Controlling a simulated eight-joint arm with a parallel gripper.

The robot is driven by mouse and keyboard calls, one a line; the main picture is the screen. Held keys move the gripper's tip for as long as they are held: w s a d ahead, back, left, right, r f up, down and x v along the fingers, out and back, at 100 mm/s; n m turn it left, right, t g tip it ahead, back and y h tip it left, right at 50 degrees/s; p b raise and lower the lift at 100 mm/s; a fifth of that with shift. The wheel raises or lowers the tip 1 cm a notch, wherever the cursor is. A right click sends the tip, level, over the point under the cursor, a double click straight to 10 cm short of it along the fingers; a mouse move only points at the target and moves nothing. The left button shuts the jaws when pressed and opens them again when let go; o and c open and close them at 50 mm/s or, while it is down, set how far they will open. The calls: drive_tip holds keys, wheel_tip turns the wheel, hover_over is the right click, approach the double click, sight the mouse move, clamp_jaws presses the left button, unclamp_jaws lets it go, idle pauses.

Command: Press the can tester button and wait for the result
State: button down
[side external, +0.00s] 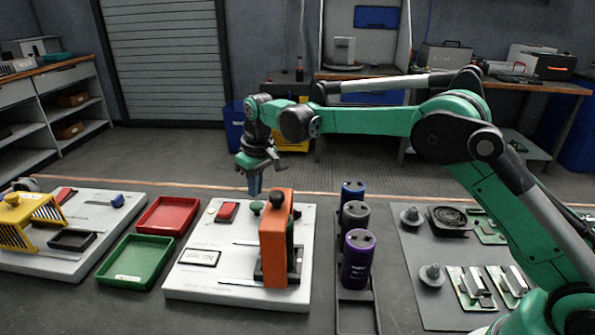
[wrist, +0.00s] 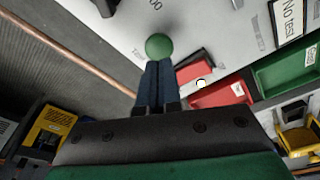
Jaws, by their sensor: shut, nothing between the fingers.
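The can tester is a white board (side external: 190,285) in the middle of the bench in the side external view. Its green round button (side external: 256,207) is near the far edge; it also shows in the wrist view (wrist: 158,46). Its small display (side external: 199,258) reads "No test" in the wrist view (wrist: 290,16). An orange upright block (side external: 276,245) with a black knob stands on the board's right. My gripper (side external: 254,192) is shut and empty, pointing down just above the button. In the wrist view its fingertips (wrist: 158,65) appear close to the button; contact cannot be told.
A purple can (side external: 358,262), a dark can and a blue can stand in a black rack right of the tester. A red tray (side external: 168,216) and a green tray (side external: 134,263) lie left. Farther left is a board with a yellow guard (side external: 28,222). A grey mat holds circuit boards.

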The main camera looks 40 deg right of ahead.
sight(256, 203)
drive_tip(key=shift+f, duration=1.6)
idle(0.3)
drive_tip(key=shift+r, duration=3.55)
drive_tip(key=shift+s+d+r, duration=0.1)
drive_tip(key=shift+s+r, duration=0.05)
drive_tip(key=shift+r, duration=0.15)
drive_tip(key=s+d+r+m+t, duration=0.1)
drive_tip(key=s+d+r+t, duration=0.15)
drive_tip(key=s, duration=0.55)
drive_tip(key=s+d+r+m+t, duration=0.1)
drive_tip(key=s+d+r, duration=0.15)
drive_tip(key=s, duration=0.55)
drive_tip(key=shift+m+t, duration=0.5)
drive_tip(key=shift+t, duration=0.45)
drive_tip(key=s+f, duration=0.1)
drive_tip(key=s, duration=0.1)
drive_tip(key=s+f, duration=0.1)
drive_tip(key=s, duration=0.1)
drive_tip(key=s+f, duration=0.1)
drive_tip(key=s, duration=0.1)
drive_tip(key=shift+f, duration=0.1)
